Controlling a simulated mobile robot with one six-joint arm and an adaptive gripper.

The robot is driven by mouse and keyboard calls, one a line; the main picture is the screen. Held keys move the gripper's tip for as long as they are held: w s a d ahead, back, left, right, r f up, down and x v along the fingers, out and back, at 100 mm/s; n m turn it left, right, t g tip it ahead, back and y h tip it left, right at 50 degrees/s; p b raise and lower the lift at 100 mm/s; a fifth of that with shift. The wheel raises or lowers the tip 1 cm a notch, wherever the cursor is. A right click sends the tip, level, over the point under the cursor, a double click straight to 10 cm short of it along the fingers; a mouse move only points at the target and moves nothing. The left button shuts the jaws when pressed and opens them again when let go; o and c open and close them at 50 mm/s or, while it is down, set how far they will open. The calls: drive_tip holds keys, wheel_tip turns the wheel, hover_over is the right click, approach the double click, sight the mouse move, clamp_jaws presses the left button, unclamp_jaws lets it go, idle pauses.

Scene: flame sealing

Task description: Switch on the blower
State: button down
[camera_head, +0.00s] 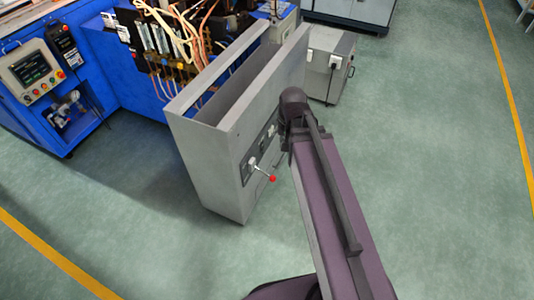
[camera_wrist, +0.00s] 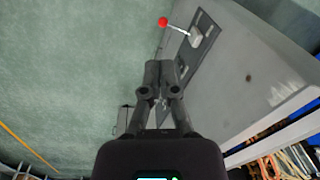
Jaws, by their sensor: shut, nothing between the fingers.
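A grey open-topped cabinet (camera_head: 215,165) stands in the middle of the head view. A lever with a red knob (camera_head: 272,178) and a pale mount (camera_head: 252,162) sticks out from a dark panel on its side. The wrist view shows the red knob (camera_wrist: 163,21), the lever's mount (camera_wrist: 196,37) and the cabinet side (camera_wrist: 245,75). My gripper (camera_wrist: 161,65) is shut and empty, below the knob in the wrist picture and apart from it, with its tips beside the dark panel. In the head view my arm hides the gripper. No part is labelled as the blower.
A blue machine (camera_head: 110,60) with cables and a control panel (camera_head: 33,68) stands left of and behind the cabinet. A smaller grey box (camera_head: 325,65) stands behind it. Green floor (camera_head: 430,130) is clear to the right.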

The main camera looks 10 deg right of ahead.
sight(263, 147)
drive_tip(key=w+d+f+m+t+y+b, duration=0.2)
drive_tip(key=w+d+f+m+b, duration=0.2)
drive_tip(key=w+f+m+b, duration=0.6)
drive_tip(key=w+d+f+m+t+y+b, duration=0.2)
drive_tip(key=w+f+m+b, duration=0.8)
drive_tip(key=f+b, duration=0.6)
drive_tip(key=shift+w+d+m+y+b, duration=0.15)
drive_tip(key=shift+d+m+y+b, duration=0.45)
drive_tip(key=shift+d+m+b, duration=0.45)
drive_tip(key=shift+a, duration=0.2)
drive_tip(key=w+a+r+b+x, duration=0.1)
drive_tip(key=b+x, duration=0.7)
drive_tip(key=x, duration=0.4)
drive_tip(key=shift+w+a+b, duration=0.3)
drive_tip(key=shift+a+b, duration=0.05)
drive_tip(key=shift+a, duration=0.25)
drive_tip(key=shift+r, duration=0.1)
